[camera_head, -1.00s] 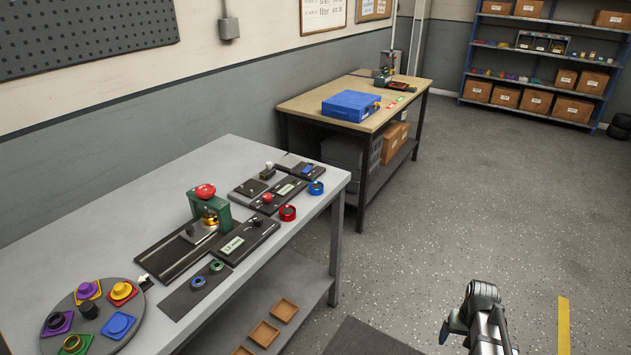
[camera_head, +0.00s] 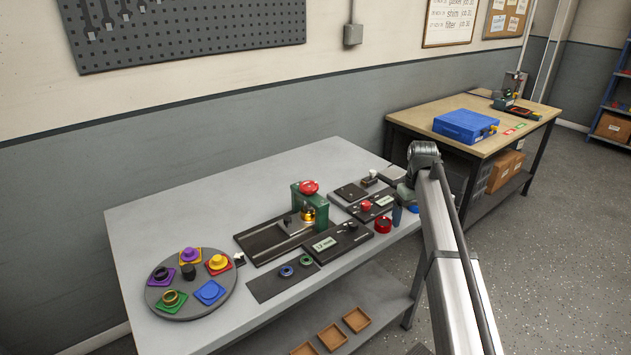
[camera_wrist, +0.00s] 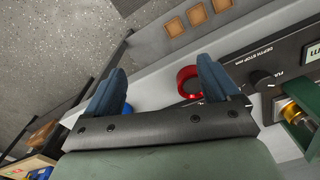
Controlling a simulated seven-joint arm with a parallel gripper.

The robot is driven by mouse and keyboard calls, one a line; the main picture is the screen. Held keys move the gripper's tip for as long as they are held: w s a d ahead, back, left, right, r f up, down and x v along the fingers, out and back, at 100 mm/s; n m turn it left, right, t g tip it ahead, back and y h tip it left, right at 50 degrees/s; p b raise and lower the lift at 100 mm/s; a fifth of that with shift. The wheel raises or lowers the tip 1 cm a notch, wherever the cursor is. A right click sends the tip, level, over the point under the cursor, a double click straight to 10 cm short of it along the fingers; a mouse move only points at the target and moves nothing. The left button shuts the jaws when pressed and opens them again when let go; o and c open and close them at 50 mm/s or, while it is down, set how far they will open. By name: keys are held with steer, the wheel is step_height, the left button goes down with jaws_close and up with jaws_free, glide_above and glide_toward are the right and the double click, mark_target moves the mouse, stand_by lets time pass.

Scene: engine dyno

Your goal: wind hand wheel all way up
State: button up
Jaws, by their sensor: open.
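A green press-like unit (camera_head: 312,207) stands on the bench with a red round knob (camera_head: 309,187) on top and a brass part (camera_head: 308,214) at its front. I cannot tell for certain which part is the hand wheel. A red ring (camera_head: 383,225) sits at the bench's front right edge; it also shows in the wrist view (camera_wrist: 188,86), beside the right finger. My gripper (camera_wrist: 160,66) is open and empty, fingers apart over the bench edge. In the head view my gripper (camera_head: 398,213) is at the bench's right end, partly hidden by my arm.
A dark panel with a display and black knob (camera_head: 342,240) lies in front of the green unit. A round grey tray (camera_head: 187,283) with coloured pieces is at left. Wooden trays (camera_head: 332,336) are on the lower shelf.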

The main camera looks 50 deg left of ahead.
steer(key=s+a+r+n, duration=0.1)
steer(key=s+a+r, duration=0.35)
steer(key=a, duration=0.25)
steer(key=s+a+r+n, duration=0.2)
steer(key=s+a+r, duration=0.2)
steer(key=a+r, duration=0.3)
steer(key=n, duration=0.2)
glide_toward(309, 185)
step_height(309, 185, down, 8)
steer(key=shift+f, duration=0.2)
steer(key=shift+c, duration=0.3)
steer(key=c, duration=1)
steer(key=shift+n, duration=0.3)
